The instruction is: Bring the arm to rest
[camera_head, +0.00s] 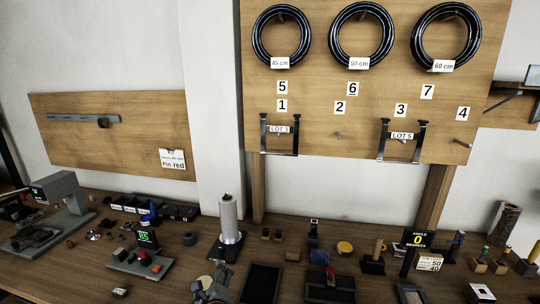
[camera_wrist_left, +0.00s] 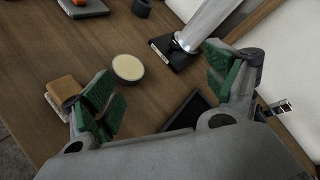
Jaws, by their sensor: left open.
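My left gripper (camera_wrist_left: 160,92) is open and empty in the left wrist view, with green pads on both fingers. It hangs above the wooden bench (camera_wrist_left: 60,55). In the head view the left gripper (camera_head: 212,287) shows small at the bottom edge, left of a black tray (camera_head: 260,284). A round cream-topped piece (camera_wrist_left: 128,68) lies beyond the fingers in the wrist view. A small wooden block (camera_wrist_left: 62,90) is beside the left finger; I cannot tell whether they touch. My right gripper is not in view.
A silver cylinder (camera_head: 229,220) stands upright on a dark base behind the gripper. A device with a green display (camera_head: 147,240) is to the left. Small parts crowd the bench to the right. A pegboard (camera_head: 375,100) with black coils (camera_head: 282,35) rises behind.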

